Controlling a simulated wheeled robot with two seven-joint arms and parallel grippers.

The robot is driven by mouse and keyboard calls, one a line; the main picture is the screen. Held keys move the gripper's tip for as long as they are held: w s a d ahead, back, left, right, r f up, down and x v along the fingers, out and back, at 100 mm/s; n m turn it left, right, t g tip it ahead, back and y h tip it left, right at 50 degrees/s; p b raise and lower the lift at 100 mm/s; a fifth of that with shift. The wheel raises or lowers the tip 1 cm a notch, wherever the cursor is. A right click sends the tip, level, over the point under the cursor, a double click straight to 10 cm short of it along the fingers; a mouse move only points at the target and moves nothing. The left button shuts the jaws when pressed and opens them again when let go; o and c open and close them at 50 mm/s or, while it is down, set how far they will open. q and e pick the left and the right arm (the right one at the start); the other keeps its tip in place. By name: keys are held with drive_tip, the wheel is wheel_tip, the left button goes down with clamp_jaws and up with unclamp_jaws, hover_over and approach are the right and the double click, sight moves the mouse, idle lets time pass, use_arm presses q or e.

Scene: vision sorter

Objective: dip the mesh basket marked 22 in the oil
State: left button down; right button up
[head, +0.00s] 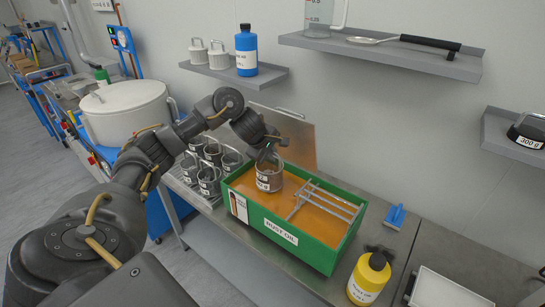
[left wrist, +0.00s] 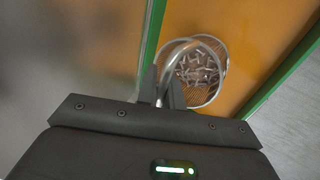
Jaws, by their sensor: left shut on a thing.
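My left gripper (head: 267,154) is shut on the handle of a metal mesh basket (head: 270,178). The basket hangs about upright over the left part of the green tank (head: 285,241) labelled RUST OIL. It has a pale label whose number is too small to read for sure. Orange oil (head: 322,222) fills the tank. I cannot tell whether the basket's bottom touches the oil. In the left wrist view, the gripper (left wrist: 162,92) holds the basket handle, and small metal parts lie in the basket (left wrist: 199,72), with oil (left wrist: 245,25) around it. My right gripper is not in view.
Several similar baskets (head: 208,178) stand on a tray left of the tank. A metal rack (head: 318,203) spans the tank's right part. A raised metal lid (head: 288,140) stands behind. A blue-handled brush (head: 396,216) and a yellow bottle (head: 369,278) are to the right.

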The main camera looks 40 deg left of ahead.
use_arm(q)
wheel_tip(320, 180, up, 10)
drive_tip(key=p, duration=0.6)
drive_tip(key=shift+f+p, duration=0.2)
drive_tip(key=shift+p, duration=0.2)
